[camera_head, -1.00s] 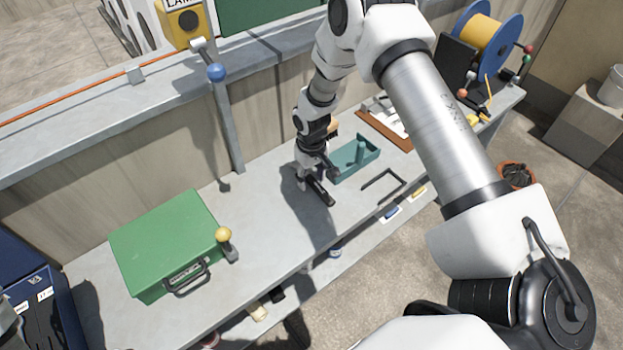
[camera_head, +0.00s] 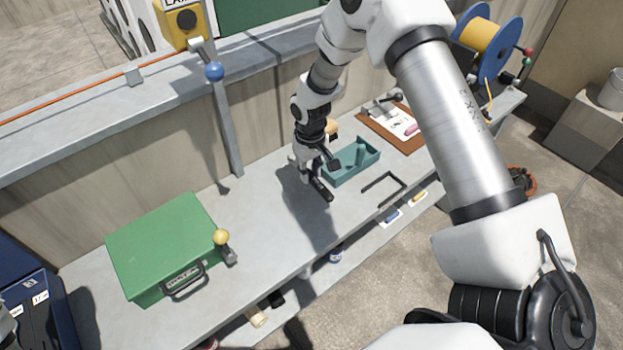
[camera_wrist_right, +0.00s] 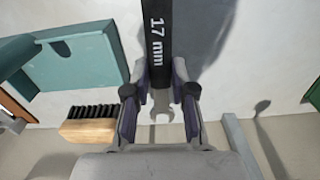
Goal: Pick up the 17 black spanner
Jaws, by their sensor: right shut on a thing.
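The black spanner (camera_wrist_right: 158,45), marked "17 mm", lies between the fingers of my right gripper (camera_wrist_right: 158,97) in the right wrist view. The gripper is shut on it; a grey open jaw end shows behind the fingers. In the head view the black spanner (camera_head: 321,189) sticks out below my right gripper (camera_head: 309,176), low over the grey bench. I cannot tell whether it still touches the bench.
A teal tray (camera_head: 343,181) stands close right of the gripper; a brush (camera_wrist_right: 88,130) is near it. A black angled bar (camera_head: 391,178) lies near the bench's front edge. A green case (camera_head: 165,240) is at left, with clear bench (camera_head: 262,205) between.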

